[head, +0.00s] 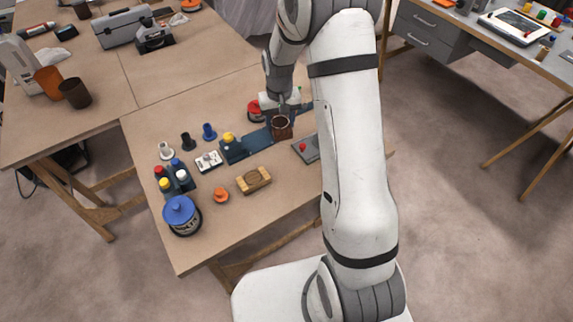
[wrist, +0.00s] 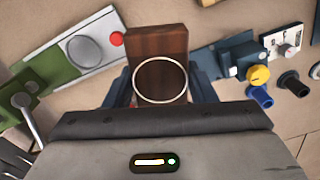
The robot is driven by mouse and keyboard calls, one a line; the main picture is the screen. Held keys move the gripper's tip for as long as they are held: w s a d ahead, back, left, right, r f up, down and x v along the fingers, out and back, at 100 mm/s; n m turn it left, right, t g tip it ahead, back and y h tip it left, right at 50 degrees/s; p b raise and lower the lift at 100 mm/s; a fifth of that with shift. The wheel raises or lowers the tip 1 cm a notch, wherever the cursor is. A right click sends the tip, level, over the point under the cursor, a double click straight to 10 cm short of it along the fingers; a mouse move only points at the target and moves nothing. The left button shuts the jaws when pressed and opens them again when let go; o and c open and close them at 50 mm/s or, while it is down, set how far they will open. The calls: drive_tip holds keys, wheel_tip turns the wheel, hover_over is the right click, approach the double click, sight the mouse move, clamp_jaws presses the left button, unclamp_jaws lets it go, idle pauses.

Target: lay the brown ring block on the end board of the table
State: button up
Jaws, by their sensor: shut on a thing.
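The brown ring block (head: 282,128) is between the fingers of my gripper (head: 282,115), over the far right part of the table. In the wrist view the brown ring block (wrist: 157,40) is dark wood with a pale ring on it, and the dark fingers of my gripper (wrist: 160,90) close on its two sides. A dark blue board (head: 259,140) lies beside and partly behind the block. A grey plate with a red knob (head: 304,150) lies to the right, partly hidden by my arm. I cannot tell which is the end board, or whether the block touches anything below.
A blue box with a yellow knob (head: 232,147) stands at the blue board's left. A tan block with a ring (head: 254,180), an orange knob (head: 221,195) and a blue-lidded jar (head: 181,214) stand nearer. The table's front right (head: 275,205) is bare.

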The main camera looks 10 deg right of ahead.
sight(283, 130)
drive_tip(key=m+b, duration=0.1)
drive_tip(key=s+f+m+b, duration=0.1)
drive_tip(key=b, duration=0.1)
drive_tip(key=shift+f+m, duration=0.1)
drive_tip(key=shift+m, duration=0.3)
drive_tip(key=m+b, duration=0.1)
drive_tip(key=m, duration=0.1)
drive_tip(key=s+m+b, duration=0.1)
drive_tip(key=m+b, duration=0.1)
drive_tip(key=s+f+m+b, duration=0.1)
drive_tip(key=m, duration=0.1)
drive_tip(key=shift+f, duration=0.1)
drive_tip(key=f+m+b, duration=0.1)
drive_tip(key=f+m, duration=0.1)
drive_tip(key=f, duration=0.1)
drive_tip(key=s+f+m+b, duration=0.1)
drive_tip(key=f, duration=0.2)
drive_tip(key=s+f+m+b, duration=0.1)
drive_tip(key=f+m, duration=0.1)
drive_tip(key=f, duration=0.2)
drive_tip(key=shift+m, duration=0.3)
drive_tip(key=shift+f, duration=0.2)
drive_tip(key=o, duration=1)
